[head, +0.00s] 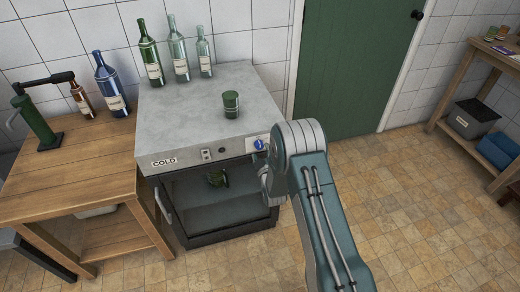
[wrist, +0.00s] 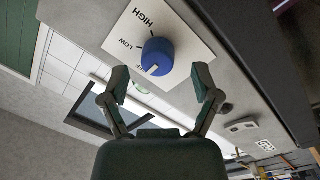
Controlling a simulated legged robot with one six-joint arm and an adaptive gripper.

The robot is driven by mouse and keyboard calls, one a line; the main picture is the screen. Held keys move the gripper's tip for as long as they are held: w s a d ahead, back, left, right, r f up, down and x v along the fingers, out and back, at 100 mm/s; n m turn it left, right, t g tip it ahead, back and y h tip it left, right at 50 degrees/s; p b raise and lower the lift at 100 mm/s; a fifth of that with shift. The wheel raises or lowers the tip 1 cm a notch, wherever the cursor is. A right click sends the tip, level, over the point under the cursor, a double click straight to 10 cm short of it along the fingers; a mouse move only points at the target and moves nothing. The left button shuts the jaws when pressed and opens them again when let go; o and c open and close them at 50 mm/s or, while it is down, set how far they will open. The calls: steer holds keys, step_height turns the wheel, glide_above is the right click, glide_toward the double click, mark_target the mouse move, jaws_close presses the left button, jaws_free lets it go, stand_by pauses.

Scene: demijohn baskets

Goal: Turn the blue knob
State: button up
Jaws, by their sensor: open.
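The blue knob (wrist: 157,57) sits on a white dial plate (wrist: 135,28) marked HIGH and LOW, with a third label partly hidden by the knob. A light mark on the knob's edge lies near that third label. In the head view the knob (head: 259,144) is small, at the right end of the front panel of a grey-topped cabinet (head: 185,118) labelled COLD. My gripper (wrist: 163,90) is open, its two fingers apart just short of the knob, one to each side and not visibly touching it. In the head view my arm hides part of the gripper.
The cabinet front below the panel shows a dark interior with a green object (head: 217,178) inside. A green cylinder (head: 231,103) and several bottles stand on top. A wooden table (head: 75,160) adjoins at left. The tiled floor (head: 430,210) at right is clear.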

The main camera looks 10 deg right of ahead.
steer(key=shift+w+a, duration=0.1)
steer(key=shift+w, duration=0.75)
jaws_close()
steer(key=shift+m, duration=0.3)
steer(key=m, duration=0.5)
steer(key=shift+g, duration=0.3)
steer(key=m, duration=0.5)
steer(key=shift+m, duration=0.3)
